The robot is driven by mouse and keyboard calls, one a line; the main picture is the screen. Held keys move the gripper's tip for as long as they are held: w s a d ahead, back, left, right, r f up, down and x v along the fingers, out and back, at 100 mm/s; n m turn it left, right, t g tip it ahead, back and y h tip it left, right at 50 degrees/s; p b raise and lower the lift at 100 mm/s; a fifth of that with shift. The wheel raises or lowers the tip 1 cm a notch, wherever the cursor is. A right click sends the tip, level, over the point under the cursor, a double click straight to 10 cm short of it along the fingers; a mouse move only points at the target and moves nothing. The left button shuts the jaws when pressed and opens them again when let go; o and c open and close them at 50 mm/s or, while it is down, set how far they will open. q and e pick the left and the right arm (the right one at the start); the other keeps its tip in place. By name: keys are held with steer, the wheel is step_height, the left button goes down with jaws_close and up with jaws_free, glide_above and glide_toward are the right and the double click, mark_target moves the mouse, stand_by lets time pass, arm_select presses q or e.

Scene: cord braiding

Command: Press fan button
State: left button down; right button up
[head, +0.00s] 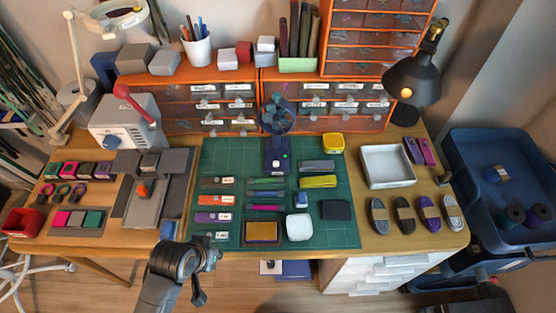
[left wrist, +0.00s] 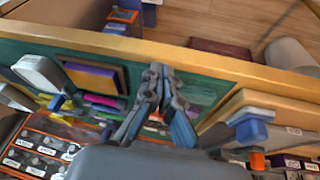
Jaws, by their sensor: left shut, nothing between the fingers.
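A small desk fan with a dark blue round head (head: 277,117) stands at the back of the green cutting mat (head: 340,228). Its blue base (head: 277,160) faces the front, with a small green lit spot on the right and a pale round spot lower down. I cannot tell for sure which is the button. My left gripper (head: 207,256) is at the table's front edge, left of the fan and well apart from it. In the left wrist view its fingers (left wrist: 157,75) are shut and empty above the mat. I cannot make out the fan there. My right gripper is not in view.
Colored strips, a yellow box (head: 333,143) and a white container (head: 299,227) lie on or beside the mat. A grey fixture (head: 155,190) stands left of it, a white tray (head: 388,166) right. Orange drawer units (head: 225,126) stand behind the fan.

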arm_select(q)
steer(key=w+d+r+h, duration=0.1)
steer(key=w+d, duration=0.3)
steer(key=w, duration=0.1)
steer(key=w+d+r+t+h, duration=0.1)
steer(key=w+d+r, duration=0.1)
steer(key=w+d, duration=0.2)
steer(key=w+d+r+h, duration=0.1)
steer(key=w+d+r, duration=0.1)
steer(key=w+d, duration=0.2)
steer(key=shift+w+d+h, duration=0.2)
steer(key=shift+w+h, duration=0.2)
steer(key=shift+w, duration=0.8)
steer(key=w+d+r+h, duration=0.1)
steer(key=w+d+r, duration=0.2)
steer(key=w, duration=0.4)
step_height(320, 180, up, 4)
steer(key=n+t, duration=0.1)
glide_above(274, 165)
steer(key=shift+f, duration=0.2)
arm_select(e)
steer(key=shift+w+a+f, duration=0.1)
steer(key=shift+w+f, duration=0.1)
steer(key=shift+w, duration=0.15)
arm_select(q)
steer(key=shift+b, duration=0.3)
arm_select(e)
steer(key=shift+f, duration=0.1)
